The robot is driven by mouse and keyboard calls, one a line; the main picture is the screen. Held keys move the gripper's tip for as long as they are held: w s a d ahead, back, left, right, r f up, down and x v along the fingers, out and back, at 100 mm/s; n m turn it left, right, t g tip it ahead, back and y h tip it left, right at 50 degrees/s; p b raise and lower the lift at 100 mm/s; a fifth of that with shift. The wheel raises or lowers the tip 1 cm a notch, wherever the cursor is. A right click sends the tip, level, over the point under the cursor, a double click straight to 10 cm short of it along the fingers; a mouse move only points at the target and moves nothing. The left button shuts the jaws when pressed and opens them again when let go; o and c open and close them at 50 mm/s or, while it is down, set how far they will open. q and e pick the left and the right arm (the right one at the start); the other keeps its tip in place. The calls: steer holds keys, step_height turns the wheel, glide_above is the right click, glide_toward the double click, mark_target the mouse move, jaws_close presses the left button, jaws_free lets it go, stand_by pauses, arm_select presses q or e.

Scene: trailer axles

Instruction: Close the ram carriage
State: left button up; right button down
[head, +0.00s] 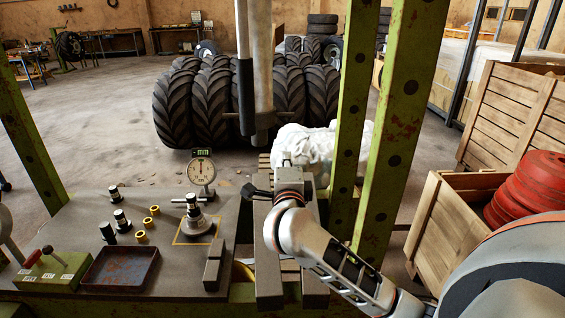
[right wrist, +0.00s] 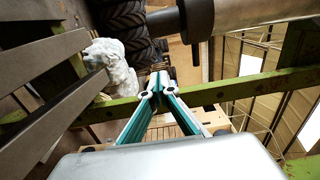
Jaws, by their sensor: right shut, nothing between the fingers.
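The ram carriage is not plainly marked; I take it to be part of the press's upright ram assembly (head: 262,95), a grey column with a dark cylinder beside it, hanging between the green posts. A thin bar sticks out sideways near its lower end. My right gripper (head: 287,163) is below and slightly right of the ram's lower end, over the grey press bed beams (head: 268,270). In the right wrist view its fingers (right wrist: 158,82) are shut and empty, with a dark-ended cylinder (right wrist: 190,20) apart from them. My left gripper is not in view.
Green drilled posts (head: 395,140) stand close right of my right arm. A bench (head: 150,225) at left holds a dial gauge (head: 201,172), a rusty tray (head: 120,268) and small parts. A white bundle (head: 308,148) lies behind the gripper. Wooden crates (head: 450,225) stand at right.

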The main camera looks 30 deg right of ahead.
steer(key=w, duration=0.8)
steer(key=shift+w+d+b, duration=0.2)
steer(key=shift+d+b, duration=0.15)
steer(key=shift+d, duration=0.05)
steer(key=shift+w+a, duration=0.1)
